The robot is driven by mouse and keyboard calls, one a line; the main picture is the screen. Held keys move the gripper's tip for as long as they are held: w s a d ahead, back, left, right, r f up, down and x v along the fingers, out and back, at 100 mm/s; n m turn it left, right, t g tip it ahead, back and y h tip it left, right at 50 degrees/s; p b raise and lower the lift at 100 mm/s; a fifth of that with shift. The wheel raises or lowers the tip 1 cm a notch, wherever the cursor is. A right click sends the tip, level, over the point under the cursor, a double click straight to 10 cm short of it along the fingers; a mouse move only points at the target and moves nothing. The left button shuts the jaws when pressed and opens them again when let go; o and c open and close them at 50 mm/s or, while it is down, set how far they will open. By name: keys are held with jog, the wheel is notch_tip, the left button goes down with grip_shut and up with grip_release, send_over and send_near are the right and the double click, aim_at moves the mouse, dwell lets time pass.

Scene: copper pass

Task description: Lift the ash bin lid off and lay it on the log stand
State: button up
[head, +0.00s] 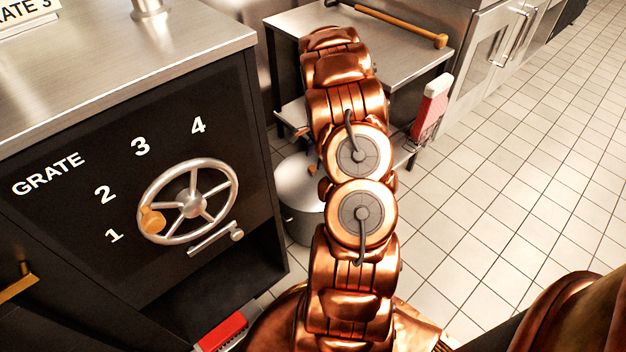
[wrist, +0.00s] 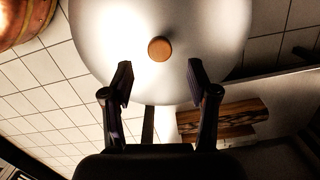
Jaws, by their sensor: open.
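The ash bin (head: 302,222) is a grey metal cylinder on the floor beside the grate cabinet, partly hidden behind my copper arm. Its pale round lid (head: 298,182) is on top. In the wrist view the lid (wrist: 205,30) fills the upper middle, with a round brown knob (wrist: 159,49) at its centre. My gripper (wrist: 160,78) is open and empty, its fingers apart below the knob in the picture. My arm hides the gripper in the head view. What appears to be the log stand (head: 405,52) is a steel-topped table behind the bin.
A wooden-handled tool (head: 400,28) lies on the stand's top. Wooden blocks (wrist: 222,118) lie near the lid in the wrist view. A red and white thing (head: 431,105) is at the stand's right side. The handwheel cabinet (head: 75,235) is left; tiled floor (head: 540,150) is clear right.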

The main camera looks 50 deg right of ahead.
aim_at(313, 168)
jog(key=f+b, duration=0.1)
jog(key=f, duration=0.1)
jog(key=a+f, duration=0.1)
jog(key=f, duration=0.1)
jog(key=shift+w+b, duration=0.2)
jog(key=shift+b, duration=0.2)
jog(key=shift+f, duration=0.5)
grip_shut()
jog(key=shift+a+r, duration=0.1)
